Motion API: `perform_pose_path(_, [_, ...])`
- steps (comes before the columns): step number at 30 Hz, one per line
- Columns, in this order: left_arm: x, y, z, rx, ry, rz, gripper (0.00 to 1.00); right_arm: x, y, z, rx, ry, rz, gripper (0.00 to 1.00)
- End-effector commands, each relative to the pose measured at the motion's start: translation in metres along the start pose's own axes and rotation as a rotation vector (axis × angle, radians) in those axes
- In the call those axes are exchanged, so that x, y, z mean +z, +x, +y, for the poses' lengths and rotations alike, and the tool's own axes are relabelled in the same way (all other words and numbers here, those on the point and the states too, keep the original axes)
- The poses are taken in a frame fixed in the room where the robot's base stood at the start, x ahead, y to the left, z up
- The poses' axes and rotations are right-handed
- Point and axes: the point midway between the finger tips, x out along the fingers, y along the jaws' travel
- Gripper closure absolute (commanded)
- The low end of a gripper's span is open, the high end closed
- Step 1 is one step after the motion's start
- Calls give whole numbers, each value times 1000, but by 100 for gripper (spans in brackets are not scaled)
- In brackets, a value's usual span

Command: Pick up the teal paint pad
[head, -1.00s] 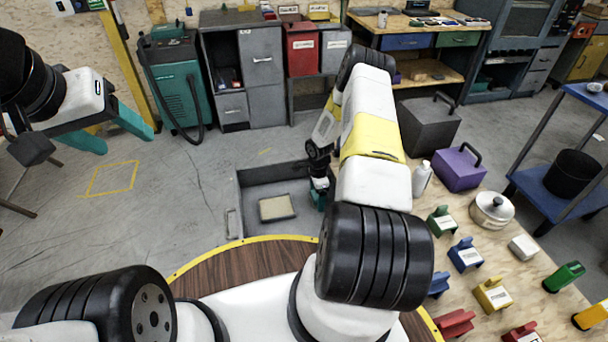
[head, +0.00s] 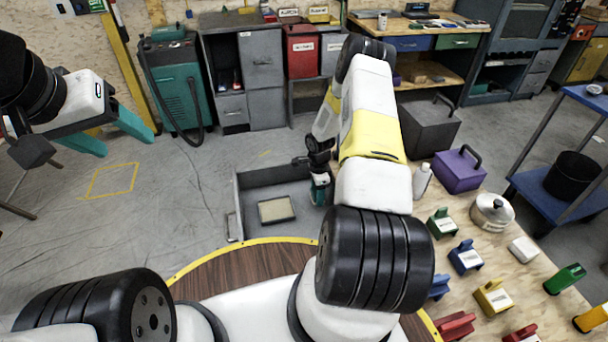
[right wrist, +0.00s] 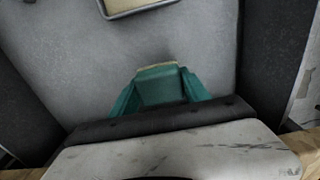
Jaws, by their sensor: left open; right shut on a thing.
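The teal paint pad (right wrist: 162,88) shows in the right wrist view as a teal block with a pale strip along its far edge. My right gripper (right wrist: 160,96) is shut on it, with a teal finger on either side. In the head view my right gripper (head: 320,188) is over the right side of a grey open box, partly hidden by my arm, and the pad cannot be told apart from the teal fingers there. My left gripper (head: 108,134) is open and empty, with its teal fingers spread, at the upper left.
The grey box (head: 243,200) holds a shallow tray (head: 277,221) with a cream inside. A wooden bench (head: 520,280) at right carries coloured blocks, a pot (head: 492,212), a white bottle (head: 421,180) and a purple box (head: 458,170). Floor left of the box is clear.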

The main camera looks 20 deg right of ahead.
Motion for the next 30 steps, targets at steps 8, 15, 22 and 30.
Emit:
perform_pose_path(8, [0, 0, 0, 0, 0, 0, 38, 38, -12, 42, 4, -8, 2, 86])
perform_pose_path(15, [0, 0, 0, 0, 0, 0, 38, 75, -17, 82, 2, -5, 2, 86])
perform_pose_path(22, [0, 0, 0, 0, 0, 0, 38, 98, -20, 108, 2, -3, 0, 86])
perform_pose_path(30, [0, 0, 0, 0, 0, 0, 38, 107, -21, 118, 0, 0, 1, 86])
